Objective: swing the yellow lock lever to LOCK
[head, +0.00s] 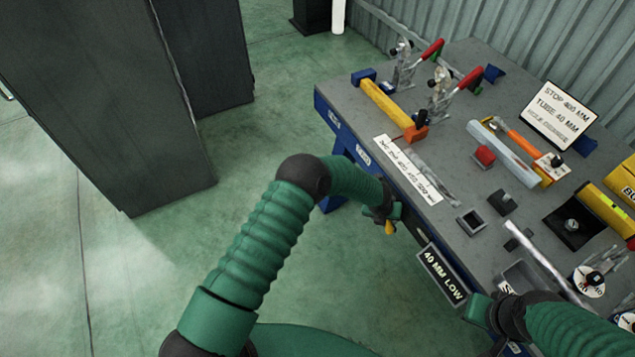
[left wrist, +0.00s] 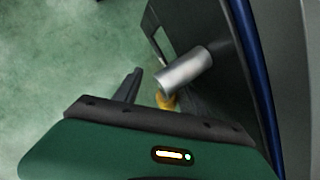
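The yellow lock lever (head: 389,228) shows as a small yellow piece at the bench's front side, beside my left gripper (head: 384,213). In the left wrist view the yellow piece (left wrist: 166,101) lies just beyond the gripper body, partly hidden under a silver cylinder (left wrist: 186,69). One dark finger (left wrist: 128,88) stands to the left of the yellow piece with a gap between them, so the left gripper looks open. The other finger is hard to make out. No LOCK marking is readable. My right gripper (head: 481,310) is near the bench's front right; its fingers cannot be made out.
The grey bench top (head: 455,160) holds red-handled clamps (head: 432,50), a yellow-orange tool (head: 390,103) and a sign (head: 559,115). A "40 MM LOW" plate (head: 442,274) hangs on the front edge. Dark cabinets (head: 120,100) stand left; floor between is free.

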